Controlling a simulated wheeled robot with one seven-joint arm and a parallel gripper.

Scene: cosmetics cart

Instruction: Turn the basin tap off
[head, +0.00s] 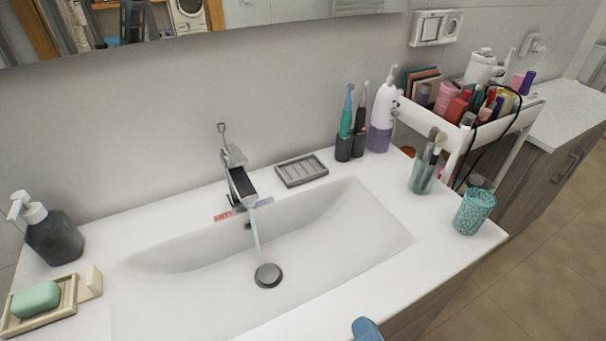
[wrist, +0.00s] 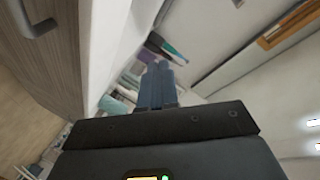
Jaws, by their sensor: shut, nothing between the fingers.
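The chrome basin tap (head: 240,186) stands at the back edge of the white basin (head: 340,230). Its thin lever (head: 222,130) sticks up above the tap body. A stream of water (head: 256,235) runs from the spout down towards the round grey drain (head: 267,275). My gripper shows only as a blue tip (head: 366,329) at the bottom edge of the head view, in front of the basin and well apart from the tap. In the wrist view its blue fingers (wrist: 157,82) are together and empty.
A soap dispenser (head: 52,232) and soap dish (head: 40,306) stand at the left. A grey tray (head: 301,170), electric toothbrushes (head: 346,125) and a white-purple bottle (head: 383,118) stand behind the basin. A brush cup (head: 424,176), teal cup (head: 474,211) and cosmetics cart (head: 460,130) are right. A mirror hangs above.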

